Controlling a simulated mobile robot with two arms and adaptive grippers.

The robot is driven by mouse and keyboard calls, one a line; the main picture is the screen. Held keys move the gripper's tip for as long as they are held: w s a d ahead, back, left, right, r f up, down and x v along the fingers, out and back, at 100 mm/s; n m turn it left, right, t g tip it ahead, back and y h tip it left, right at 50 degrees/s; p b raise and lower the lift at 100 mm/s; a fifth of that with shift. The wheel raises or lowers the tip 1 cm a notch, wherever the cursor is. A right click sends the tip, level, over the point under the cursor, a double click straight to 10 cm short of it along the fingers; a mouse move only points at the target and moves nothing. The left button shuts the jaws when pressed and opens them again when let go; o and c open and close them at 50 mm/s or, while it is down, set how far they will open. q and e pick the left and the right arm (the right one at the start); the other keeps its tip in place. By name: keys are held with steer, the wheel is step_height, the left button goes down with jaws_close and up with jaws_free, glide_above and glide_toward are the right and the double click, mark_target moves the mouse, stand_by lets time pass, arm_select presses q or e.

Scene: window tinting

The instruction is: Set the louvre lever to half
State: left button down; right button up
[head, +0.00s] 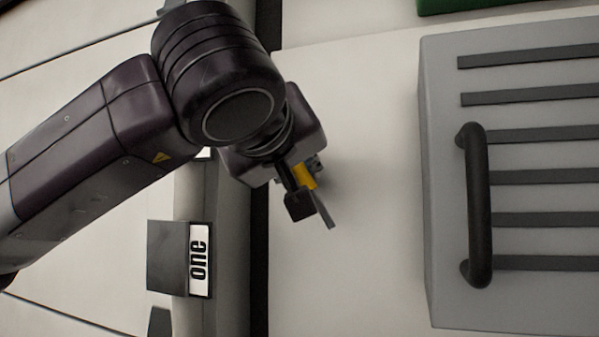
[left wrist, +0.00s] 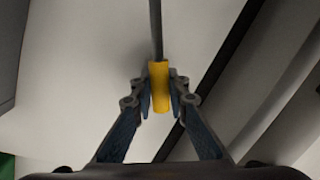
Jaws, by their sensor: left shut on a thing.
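My left gripper (head: 303,194) is shut on the yellow grip (head: 304,176) of what looks like the louvre lever. A thin grey stem (head: 325,212) runs out past the fingers towards the pale surface. In the left wrist view, the yellow grip (left wrist: 160,86) sits between the two fingers (left wrist: 160,107), and the stem (left wrist: 156,28) runs to the top edge. Where the stem is fixed, and any setting marks, I cannot make out. My right gripper is not in view.
A grey box (head: 442,190) with dark slots and a black bar handle (head: 480,205) stands at the right. Pale surface lies clear between my gripper and the box. Something green (head: 470,5) is at the top.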

arm_select(q)
steer(key=c, duration=1.8)
jaws_free()
steer(key=shift+c, duration=0.2)
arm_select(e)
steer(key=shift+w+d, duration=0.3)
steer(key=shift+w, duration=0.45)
arm_select(q)
steer(key=shift+s, duration=0.15)
steer(key=v, duration=1.1)
steer(key=shift+s, duration=0.4)
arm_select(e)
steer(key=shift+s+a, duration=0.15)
